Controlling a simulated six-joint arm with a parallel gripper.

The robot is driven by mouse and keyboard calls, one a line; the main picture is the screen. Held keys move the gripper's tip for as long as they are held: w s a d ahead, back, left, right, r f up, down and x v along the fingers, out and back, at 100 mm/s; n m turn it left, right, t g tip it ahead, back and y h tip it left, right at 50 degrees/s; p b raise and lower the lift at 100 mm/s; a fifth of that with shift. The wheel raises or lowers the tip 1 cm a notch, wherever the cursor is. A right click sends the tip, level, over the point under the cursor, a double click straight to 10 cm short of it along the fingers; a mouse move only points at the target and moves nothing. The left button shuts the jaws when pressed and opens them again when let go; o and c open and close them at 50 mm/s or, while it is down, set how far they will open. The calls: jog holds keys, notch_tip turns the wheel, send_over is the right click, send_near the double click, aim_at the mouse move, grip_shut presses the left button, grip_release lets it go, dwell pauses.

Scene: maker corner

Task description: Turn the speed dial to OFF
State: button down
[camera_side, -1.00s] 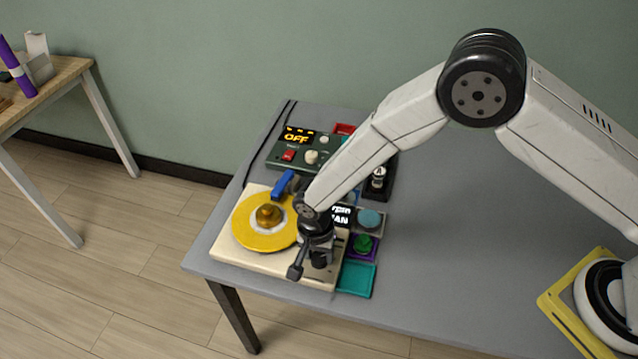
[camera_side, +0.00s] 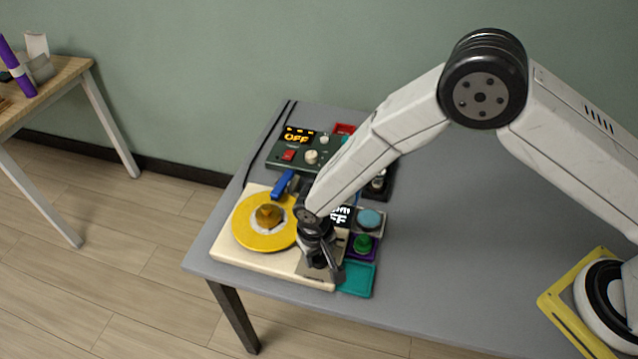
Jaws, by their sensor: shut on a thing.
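A cream turntable-like device (camera_side: 232,248) with a yellow disc (camera_side: 252,235) and an amber centre knob (camera_side: 269,216) sits at the table's front left. My gripper (camera_side: 325,272) points down over the device's front right corner. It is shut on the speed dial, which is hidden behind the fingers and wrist. A small black display (camera_side: 341,214) beside my wrist is partly covered; white letters ending in "FF" show on it. A blue lever-like arm (camera_side: 284,183) stands at the back of the disc.
Behind is a green control box (camera_side: 276,158) with an orange "OFF" display, a red switch (camera_side: 288,155) and a pale knob (camera_side: 311,157). A blue button (camera_side: 370,219), a green knob (camera_side: 363,243) and a teal tray (camera_side: 357,281) lie close right. The table's middle is clear.

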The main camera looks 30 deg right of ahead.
aim_at(317, 258)
jog(key=shift+n, duration=0.8)
jog(key=shift+c, duration=0.7)
grip_release()
jog(key=shift+r, duration=0.1)
jog(key=shift+a+r, duration=0.15)
jog(key=shift+r, duration=1.8)
jog(key=shift+a+r, duration=0.1)
jog(key=shift+r, duration=1.8)
